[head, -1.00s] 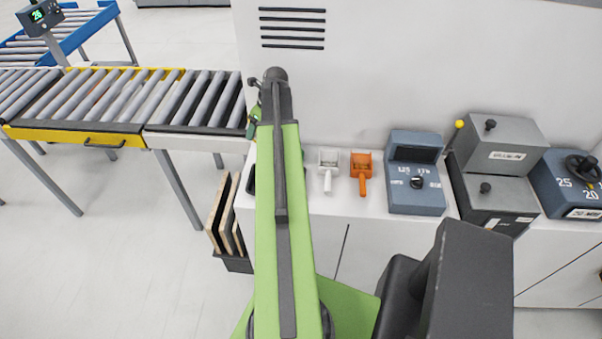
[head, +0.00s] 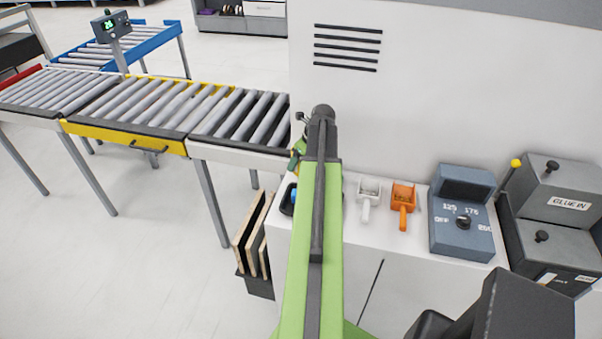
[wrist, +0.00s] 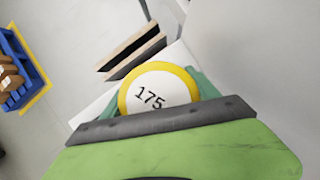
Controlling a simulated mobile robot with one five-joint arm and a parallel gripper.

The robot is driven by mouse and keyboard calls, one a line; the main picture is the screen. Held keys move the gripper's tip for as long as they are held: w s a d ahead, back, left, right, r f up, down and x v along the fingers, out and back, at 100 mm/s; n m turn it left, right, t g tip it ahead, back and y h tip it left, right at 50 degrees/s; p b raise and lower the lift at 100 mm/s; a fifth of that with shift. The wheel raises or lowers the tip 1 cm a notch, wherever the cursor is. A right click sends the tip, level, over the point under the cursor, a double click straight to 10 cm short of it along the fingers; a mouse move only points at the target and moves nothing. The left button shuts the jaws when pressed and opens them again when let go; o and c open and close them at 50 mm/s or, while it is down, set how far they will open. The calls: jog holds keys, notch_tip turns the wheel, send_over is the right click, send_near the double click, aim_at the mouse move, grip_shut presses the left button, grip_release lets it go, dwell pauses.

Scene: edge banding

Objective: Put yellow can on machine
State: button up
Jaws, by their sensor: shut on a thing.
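The yellow can (wrist: 178,90) shows end-on in the wrist view, with a yellow rim and a white face marked 175. My gripper (wrist: 159,94) is shut on it, with a green finger on each side. In the head view my green arm hides most of the gripper, and only a bit of green and yellow shows left of the arm's far end. The machine (head: 430,90) is the large white body with a vent, and a white ledge (head: 345,240) runs along its front.
On the ledge are a dark tray (head: 288,200), a white scoop (head: 367,197), an orange scoop (head: 403,203) and a blue-grey dial box (head: 462,215). Grey glue boxes (head: 555,205) stand at right. A roller conveyor (head: 160,110) lies left, with boards (head: 252,240) below.

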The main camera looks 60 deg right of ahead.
jog(key=shift+f+b, duration=1.6)
jog(key=shift+f, duration=0.35)
jog(key=o, duration=1.9)
jog(key=shift+r, duration=0.1)
jog(key=shift+r, duration=0.1)
jog(key=p+v, duration=1.1)
jog(key=shift+r, duration=0.45)
jog(key=shift+s+r+p, duration=0.15)
jog(key=shift+r+p, duration=0.05)
jog(key=shift+p, duration=0.2)
jog(key=shift+f, duration=0.1)
